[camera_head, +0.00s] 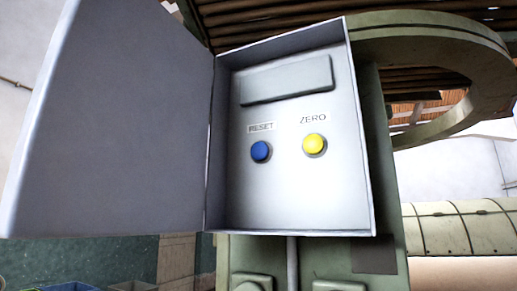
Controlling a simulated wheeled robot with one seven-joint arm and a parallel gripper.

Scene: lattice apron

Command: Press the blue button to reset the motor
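The blue button (261,151) sits under the label RESET inside an open grey control box (290,205). It is on the left of the box's back panel. A yellow button (314,144) sits to its right under the label ZERO. A blank grey rectangular plate (287,80) is above both buttons. Nothing covers the blue button in this view. My gripper is not in view.
The box's door (110,120) hangs wide open to the left. A green post (385,160) stands behind the box, with a large green ring (470,110) at the upper right. A green ribbed cylinder (460,228) lies at the right. The space before the panel looks clear.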

